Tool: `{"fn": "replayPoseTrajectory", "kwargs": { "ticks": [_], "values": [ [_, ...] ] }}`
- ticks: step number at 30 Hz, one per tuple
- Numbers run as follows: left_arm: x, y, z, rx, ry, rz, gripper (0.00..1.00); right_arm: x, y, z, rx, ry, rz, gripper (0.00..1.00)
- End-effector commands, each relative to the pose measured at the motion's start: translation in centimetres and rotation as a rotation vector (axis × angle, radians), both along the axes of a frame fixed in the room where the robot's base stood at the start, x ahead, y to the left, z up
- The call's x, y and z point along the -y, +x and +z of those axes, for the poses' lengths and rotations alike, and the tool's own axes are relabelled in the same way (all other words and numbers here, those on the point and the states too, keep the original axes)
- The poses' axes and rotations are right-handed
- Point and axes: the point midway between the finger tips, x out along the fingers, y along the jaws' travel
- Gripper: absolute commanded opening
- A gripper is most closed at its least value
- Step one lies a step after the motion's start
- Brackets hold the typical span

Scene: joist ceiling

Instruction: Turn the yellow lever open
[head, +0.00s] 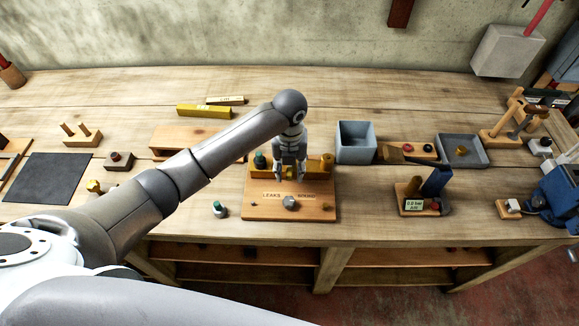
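A wooden board (257,208) lies on the bench, with lettering that seems to read LEAKS and SOUND. A brass-yellow fitting (318,170) stands on it, partly hidden behind my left gripper (290,179). I cannot make out a separate yellow lever or its angle. A green-topped part (260,160) stands at the left of the fitting, and a grey knob (290,202) sits at the board's front. My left gripper points down over the middle of the fitting. Its fingers look apart, but whether they grip anything is hidden. My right gripper is out of view.
A grey open bin (355,125) stands right behind the board. A small green-topped part (219,209) stands left of the board. A gauge block (412,206) and a grey tray (484,162) are to the right. A dark mat (48,178) lies left. Bare bench surrounds the board's front.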

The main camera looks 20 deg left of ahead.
Motion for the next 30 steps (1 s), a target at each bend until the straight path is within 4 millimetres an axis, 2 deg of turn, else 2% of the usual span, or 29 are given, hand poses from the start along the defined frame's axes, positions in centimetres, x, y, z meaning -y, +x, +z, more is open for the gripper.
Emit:
{"fn": "replayPoseTrajectory", "kwargs": {
  "ticks": [4, 12, 13, 23, 30],
  "values": [
    [0.01, -0.01, -0.01, 0.0, 0.0, 0.0, 0.36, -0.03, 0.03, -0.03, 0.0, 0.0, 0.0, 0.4],
    [0.0, -0.01, 0.02, 0.0, 0.0, 0.001, 0.01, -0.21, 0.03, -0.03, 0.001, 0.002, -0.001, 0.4],
    [0.0, 0.0, 0.02, 0.0, -0.001, 0.001, 0.0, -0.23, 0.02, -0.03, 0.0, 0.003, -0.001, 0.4],
    [0.16, 0.06, 0.06, 0.0, -0.001, 0.033, 0.0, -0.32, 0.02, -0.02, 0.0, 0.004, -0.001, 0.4],
    [0.69, 0.28, 0.07, 0.0, -0.001, 0.162, 0.0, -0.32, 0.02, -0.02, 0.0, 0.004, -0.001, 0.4]
  ]
}}
